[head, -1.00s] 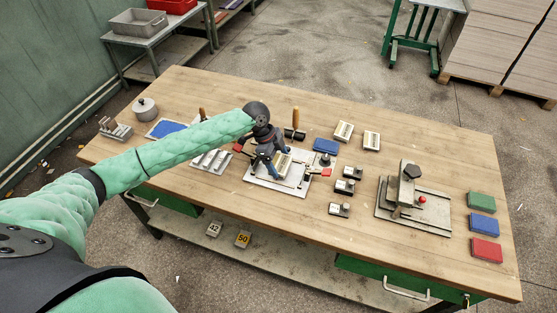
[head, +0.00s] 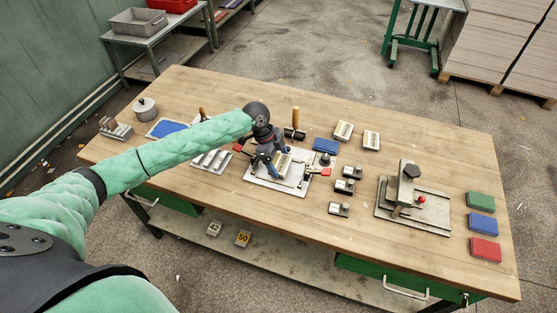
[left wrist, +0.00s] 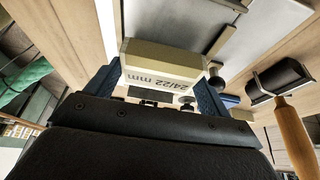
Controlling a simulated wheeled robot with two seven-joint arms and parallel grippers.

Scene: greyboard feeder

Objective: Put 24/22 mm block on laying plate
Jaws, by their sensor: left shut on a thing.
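My left gripper (head: 272,168) is shut on a pale cream block, with its fingers on either side. In the left wrist view the block (left wrist: 160,62) shows the print "24/22 mm" on the face toward the camera, between the two blue fingers. In the head view the held block (head: 283,162) is partly hidden by the gripper. It is over the pale grey laying plate (head: 290,188) near the middle of the bench. The plate (left wrist: 170,20) also shows beyond the block in the left wrist view. I cannot tell whether block and plate touch. My right gripper is not in view.
A roller with a wooden handle (head: 295,132) lies behind the plate. Two similar pale blocks (head: 343,131) and a blue pad (head: 325,145) are to the right. Several small black-and-metal pieces (head: 345,187) and a metal fixture (head: 405,190) stand farther right. The bench front is mostly clear.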

